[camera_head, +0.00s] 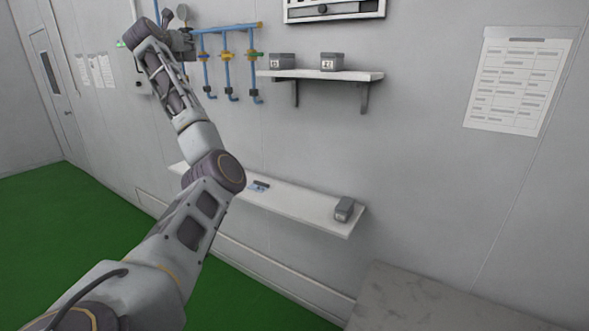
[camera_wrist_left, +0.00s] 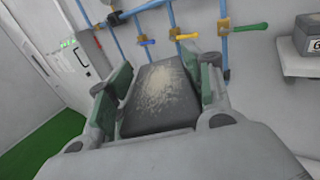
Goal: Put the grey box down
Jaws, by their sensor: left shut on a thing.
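A grey box (camera_wrist_left: 158,112) with a pale worn patch on its top face sits between the green-padded fingers of my left gripper (camera_wrist_left: 160,84) in the left wrist view. The gripper is shut on it. In the head view my left gripper (camera_head: 182,42) is raised at the upper left, in front of the blue pipes and to the left of the upper shelf (camera_head: 358,76). The held box is hard to make out there. My right gripper is not in view.
Two grey boxes (camera_head: 281,62) (camera_head: 330,61) stand on the upper shelf. The lower shelf (camera_head: 300,211) bears another grey box (camera_head: 343,208) at its right end and a small bluish item (camera_head: 258,186). Blue pipes (camera_head: 226,70) with coloured valve handles are close to the gripper. The upper shelf's right end is bare.

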